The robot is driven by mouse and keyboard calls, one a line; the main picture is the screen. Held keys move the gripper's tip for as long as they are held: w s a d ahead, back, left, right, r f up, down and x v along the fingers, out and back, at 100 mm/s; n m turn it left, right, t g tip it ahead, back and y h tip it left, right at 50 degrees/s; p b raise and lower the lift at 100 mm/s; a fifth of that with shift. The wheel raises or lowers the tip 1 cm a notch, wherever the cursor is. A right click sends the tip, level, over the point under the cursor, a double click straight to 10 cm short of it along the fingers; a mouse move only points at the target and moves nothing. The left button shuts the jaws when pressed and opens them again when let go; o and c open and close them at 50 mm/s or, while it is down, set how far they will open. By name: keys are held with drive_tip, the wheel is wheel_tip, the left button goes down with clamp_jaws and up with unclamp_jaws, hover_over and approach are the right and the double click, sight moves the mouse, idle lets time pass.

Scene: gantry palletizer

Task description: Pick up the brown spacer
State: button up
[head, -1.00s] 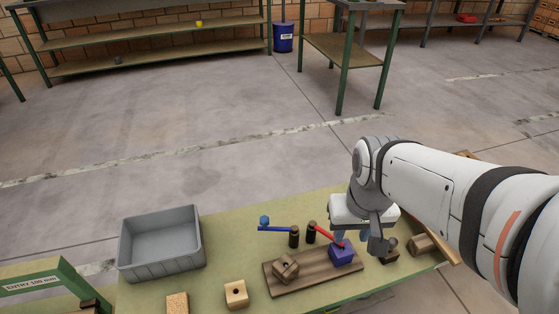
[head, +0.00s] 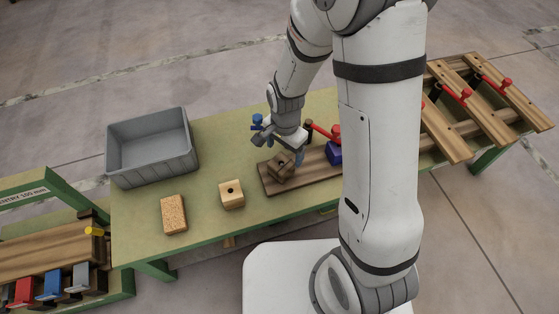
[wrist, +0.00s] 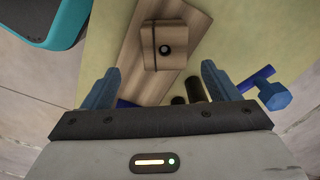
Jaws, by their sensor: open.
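The brown spacer (head: 280,168) is a wood-grained block with a dark round hole. It sits slightly turned on the left part of a dark wooden board (head: 313,176). In the wrist view the brown spacer (wrist: 163,46) lies beyond my fingertips, roughly centred between them.
A purple-blue block (head: 334,153) and red-handled clamp (head: 322,131) are right of the spacer; a blue-handled clamp (head: 257,122) stands behind. A pale holed block (head: 231,194), a cork-like block (head: 173,214) and a grey bin (head: 150,147) are left. Bare green tabletop (head: 215,160) lies between.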

sight(281, 165)
drive_tip(key=shift+m, duration=0.3)
drive_tip(key=f, duration=0.3)
drive_tip(key=f+b, duration=0.1)
drive_tip(key=shift+a+f, duration=0.25)
drive_tip(key=shift+a, duration=0.1)
wheel_tip(281, 165, down, 5)
drive_tip(key=b, duration=0.2)
drive_tip(key=shift+w+f+b, duration=0.1)
drive_tip(key=shift+f+b, duration=0.05)
drive_tip(key=shift+b, duration=0.25)
drive_tip(key=c, duration=1.2)
wheel_tip(281, 165, up, 10)
drive_tip(key=p, duration=0.4)
